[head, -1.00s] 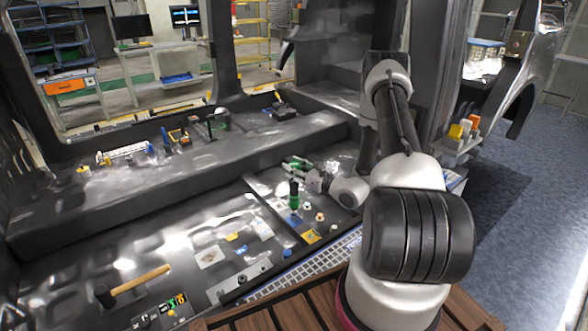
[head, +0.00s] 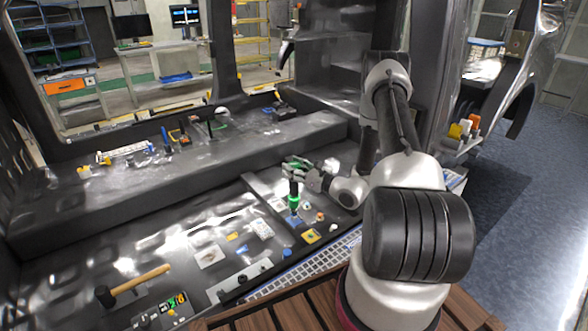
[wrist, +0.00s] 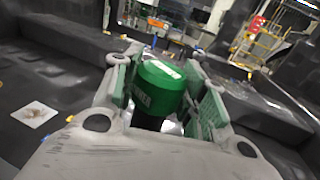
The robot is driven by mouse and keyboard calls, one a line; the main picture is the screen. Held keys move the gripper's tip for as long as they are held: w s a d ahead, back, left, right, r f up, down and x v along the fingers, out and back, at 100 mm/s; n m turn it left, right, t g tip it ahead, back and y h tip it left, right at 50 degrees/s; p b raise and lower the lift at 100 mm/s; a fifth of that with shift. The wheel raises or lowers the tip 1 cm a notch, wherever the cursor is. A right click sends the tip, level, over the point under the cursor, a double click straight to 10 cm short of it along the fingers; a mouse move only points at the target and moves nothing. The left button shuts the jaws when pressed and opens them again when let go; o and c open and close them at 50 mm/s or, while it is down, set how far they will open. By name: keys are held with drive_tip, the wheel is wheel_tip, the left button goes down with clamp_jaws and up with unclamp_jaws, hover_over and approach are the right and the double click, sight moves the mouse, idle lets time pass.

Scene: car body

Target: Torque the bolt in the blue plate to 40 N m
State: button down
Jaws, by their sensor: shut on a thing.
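My gripper (head: 297,167) is shut on a green and black power tool (head: 294,190) standing upright below it in the head view. In the wrist view, the tool's green end (wrist: 160,88) sits between the two green-padded fingers of my gripper (wrist: 160,100). The tool has a bright green band low on its body. Its lower end is over the small blue plate (head: 294,221) on the dark floor panel. I cannot tell whether the tip touches the bolt, which is hidden or too small to make out.
A yellow plate (head: 310,237) and small round parts lie close to the tool. A hammer (head: 135,284) lies at the front left. A raised dark ledge (head: 190,170) runs behind. A pale plate (head: 208,256) lies on the panel to the left.

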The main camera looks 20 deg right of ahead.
drive_tip(key=shift+r, duration=2.5)
